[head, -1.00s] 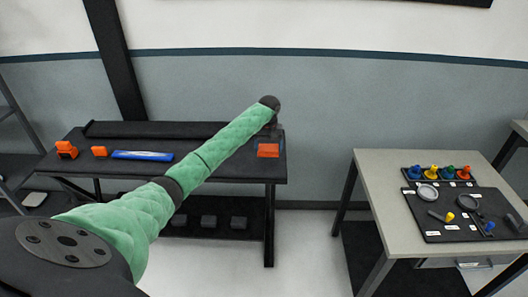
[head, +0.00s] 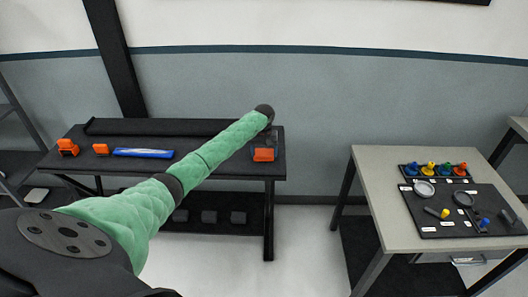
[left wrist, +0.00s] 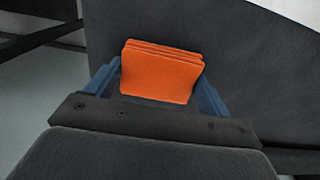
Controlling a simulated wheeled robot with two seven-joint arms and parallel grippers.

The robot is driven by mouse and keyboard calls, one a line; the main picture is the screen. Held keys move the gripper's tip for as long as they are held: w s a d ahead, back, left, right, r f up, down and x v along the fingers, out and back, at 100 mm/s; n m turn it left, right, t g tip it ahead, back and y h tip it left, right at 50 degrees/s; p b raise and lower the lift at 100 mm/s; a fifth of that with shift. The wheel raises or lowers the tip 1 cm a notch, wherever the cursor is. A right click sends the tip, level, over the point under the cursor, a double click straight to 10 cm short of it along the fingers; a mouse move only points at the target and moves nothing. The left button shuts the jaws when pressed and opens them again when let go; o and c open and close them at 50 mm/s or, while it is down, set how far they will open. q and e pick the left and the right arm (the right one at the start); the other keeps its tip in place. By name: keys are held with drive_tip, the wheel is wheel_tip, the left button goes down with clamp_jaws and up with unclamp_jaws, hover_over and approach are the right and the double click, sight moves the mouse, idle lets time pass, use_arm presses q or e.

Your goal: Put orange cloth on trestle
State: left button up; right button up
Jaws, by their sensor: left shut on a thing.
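The orange cloth (head: 263,155) is a folded stack at the right end of the dark trestle (head: 215,168) in the head view. In the left wrist view the orange cloth (left wrist: 160,72) sits between the blue fingers of my left gripper (left wrist: 158,78), which is shut on it. The dark trestle top (left wrist: 235,75) shows behind and around the cloth. I cannot tell whether the cloth touches the top. In the head view my green-sleeved left arm hides part of the trestle. My right gripper is not in view.
Orange items (head: 67,147) and (head: 100,149) and a blue pack (head: 143,153) lie on the trestle's left half. A light table (head: 380,175) with a dark mat of tools stands to the right, across a floor gap.

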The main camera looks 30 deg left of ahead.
sight(264, 153)
use_arm(q)
drive_tip(key=shift+f, duration=0.1)
drive_tip(key=o, duration=0.8)
drive_tip(key=shift+r, duration=0.45)
wheel_tip(264, 153, up, 11)
drive_tip(key=b, duration=0.3)
drive_tip(key=s+d+f+m+t+h, duration=0.1)
drive_tip(key=s+d+f+m+t, duration=0.1)
drive_tip(key=s+d+f, duration=0.55)
drive_tip(key=s+d+f+m+t, duration=0.15)
drive_tip(key=d+f, duration=0.35)
drive_tip(key=d, duration=0.6)
drive_tip(key=s+d+f+m+t+h, duration=0.1)
drive_tip(key=s+d+f+m, duration=0.2)
drive_tip(key=s+d+f, duration=0.45)
drive_tip(key=s+d+f+g, duration=0.1)
drive_tip(key=s+d+f, duration=0.1)
drive_tip(key=s+f, duration=1)
drive_tip(key=s+d+f+m+g+y, duration=0.1)
drive_tip(key=s+d+f, duration=0.2)
drive_tip(key=s+f, duration=1)
drive_tip(key=s+d+f+m+g, duration=0.1)
drive_tip(key=s+d+f, duration=0.2)
drive_tip(key=s+f, duration=1)
drive_tip(key=shift+s, duration=1.3)
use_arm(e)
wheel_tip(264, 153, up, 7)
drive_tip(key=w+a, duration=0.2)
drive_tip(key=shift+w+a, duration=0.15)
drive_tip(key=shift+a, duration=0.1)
